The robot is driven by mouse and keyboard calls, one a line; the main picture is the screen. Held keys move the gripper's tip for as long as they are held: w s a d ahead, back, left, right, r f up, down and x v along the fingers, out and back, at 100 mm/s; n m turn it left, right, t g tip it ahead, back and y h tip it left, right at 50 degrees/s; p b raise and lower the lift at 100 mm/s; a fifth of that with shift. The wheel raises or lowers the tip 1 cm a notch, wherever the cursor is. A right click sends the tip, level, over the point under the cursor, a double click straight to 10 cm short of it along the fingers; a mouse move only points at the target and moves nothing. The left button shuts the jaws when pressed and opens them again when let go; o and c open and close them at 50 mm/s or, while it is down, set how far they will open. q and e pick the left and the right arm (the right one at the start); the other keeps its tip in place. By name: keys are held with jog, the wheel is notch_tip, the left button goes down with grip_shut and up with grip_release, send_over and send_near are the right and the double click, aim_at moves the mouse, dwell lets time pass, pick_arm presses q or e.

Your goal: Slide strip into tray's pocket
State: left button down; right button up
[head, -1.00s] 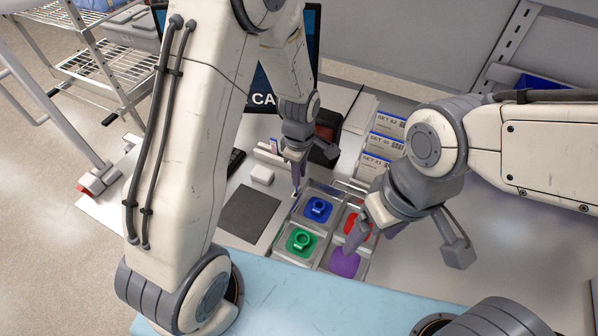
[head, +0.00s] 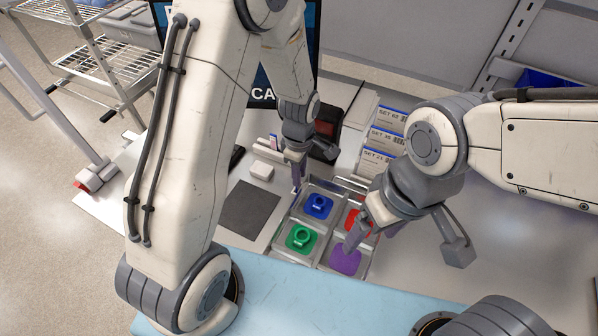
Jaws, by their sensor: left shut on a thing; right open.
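The clear tray (head: 331,224) has four pockets, holding a blue piece (head: 317,207), a green piece (head: 301,239), a red piece (head: 356,222) and a purple piece (head: 345,260). My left gripper (head: 297,178) points down at the tray's far left corner. It is shut on a small thin thing, apparently the strip (head: 297,188), mostly hidden by the fingers. I cannot tell whether it touches the tray. My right gripper (head: 358,236) is open over the tray's right side, between the red and purple pieces, and partly covers the red one.
A dark grey mat (head: 249,208) lies left of the tray. A small white block (head: 261,170) sits behind the mat. Boxes with SET labels (head: 377,160) stand behind the tray. A monitor (head: 262,90) is at the back. The table at the right is clear.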

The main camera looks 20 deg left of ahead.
pick_arm(q)
jog(key=shift+f+b, duration=0.45)
jog(key=shift+f, duration=0.2)
grip_release()
dwell(0.5)
jog(key=shift+r+p, duration=3.9)
jog(key=shift+r, duration=0.65)
